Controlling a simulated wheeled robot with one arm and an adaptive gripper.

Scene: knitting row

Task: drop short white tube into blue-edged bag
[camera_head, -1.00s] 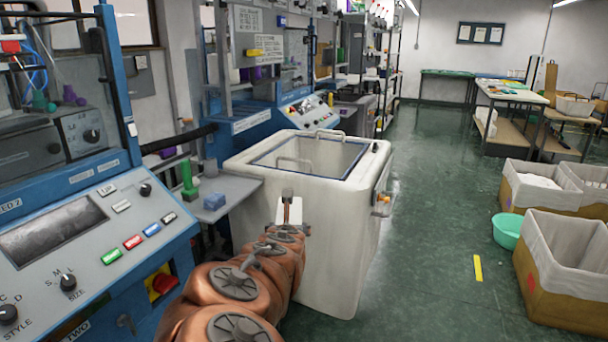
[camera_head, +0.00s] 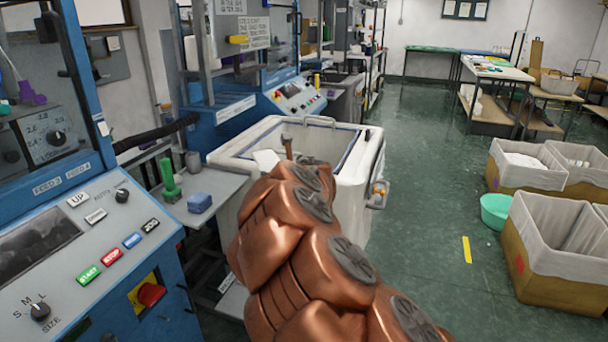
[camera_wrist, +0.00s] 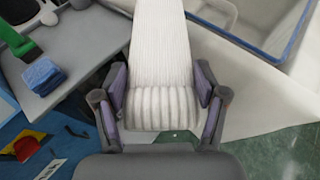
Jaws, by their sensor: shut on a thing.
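In the wrist view my gripper (camera_wrist: 160,105) is shut on the short white tube (camera_wrist: 160,60), a ribbed white knitted piece held between the two fingers. In the head view a white patch of the tube (camera_head: 266,160) shows beyond my copper arm, which hides most of the gripper. The blue-edged bag (camera_head: 364,190) is a large white bag with a blue line around its open top. The tube shows over the bag's near rim area in the head view. The bag's blue edge (camera_wrist: 252,48) also shows at the upper right of the wrist view, beside the tube.
A grey shelf (camera_head: 225,184) with a green spool holder (camera_head: 170,182) and a blue folded block (camera_head: 199,202) sits left of the bag. A blue machine panel (camera_head: 95,255) stands at the left. Lined boxes (camera_head: 560,285) and a green basin (camera_head: 495,210) are at the right.

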